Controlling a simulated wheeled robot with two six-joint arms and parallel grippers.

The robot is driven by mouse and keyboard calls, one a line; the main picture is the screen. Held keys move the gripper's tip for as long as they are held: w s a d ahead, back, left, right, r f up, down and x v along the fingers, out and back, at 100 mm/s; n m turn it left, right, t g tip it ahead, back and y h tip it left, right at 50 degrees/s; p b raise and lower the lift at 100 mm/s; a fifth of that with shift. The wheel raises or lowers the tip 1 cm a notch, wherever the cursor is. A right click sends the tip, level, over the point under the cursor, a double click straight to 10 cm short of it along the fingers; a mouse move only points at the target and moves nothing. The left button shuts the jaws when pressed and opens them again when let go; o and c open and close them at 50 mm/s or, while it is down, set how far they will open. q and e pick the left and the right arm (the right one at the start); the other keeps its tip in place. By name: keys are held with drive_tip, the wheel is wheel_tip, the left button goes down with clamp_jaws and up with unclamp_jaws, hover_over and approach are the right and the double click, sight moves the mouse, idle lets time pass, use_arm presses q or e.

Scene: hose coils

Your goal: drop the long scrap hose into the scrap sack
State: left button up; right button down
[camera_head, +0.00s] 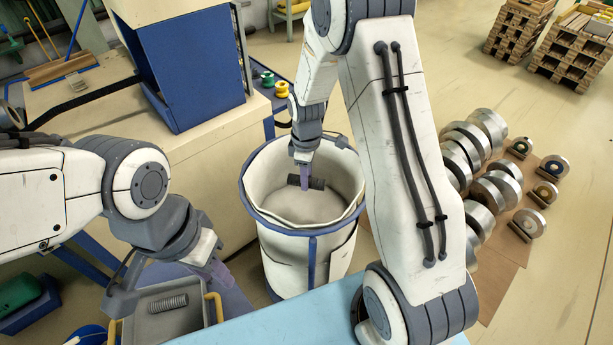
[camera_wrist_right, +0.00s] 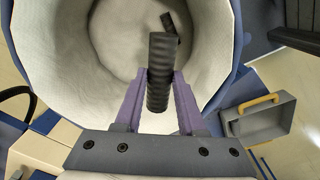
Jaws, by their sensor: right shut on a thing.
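The scrap sack (camera_head: 283,262) is a pale open-topped bag in a round blue frame, in the middle of the head view. Its pale inside fills the top of the right wrist view (camera_wrist_right: 60,62). My right gripper (camera_head: 305,176) is over the sack's mouth, shut on a dark ribbed hose (camera_head: 317,184). In the wrist view, the hose (camera_wrist_right: 159,95) stands between the purple fingers (camera_wrist_right: 158,82). A second dark piece (camera_wrist_right: 170,22) lies inside the sack. My left gripper (camera_head: 170,280) is low at the left, above a grey tray; its fingers are not clear.
The grey tray (camera_head: 165,325) with yellow handles holds a grey ribbed hose (camera_head: 167,302). A light-blue surface (camera_head: 300,318) is in front of the sack. Metal rolls (camera_head: 480,185) stand on the right, with open floor beyond. A bench with a blue box (camera_head: 195,70) is behind left.

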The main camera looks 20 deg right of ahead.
drive_tip(key=shift+c, duration=2.1)
unclamp_jaws()
drive_tip(key=shift+r+p, duration=1.9)
drive_tip(key=shift+r, duration=0.15)
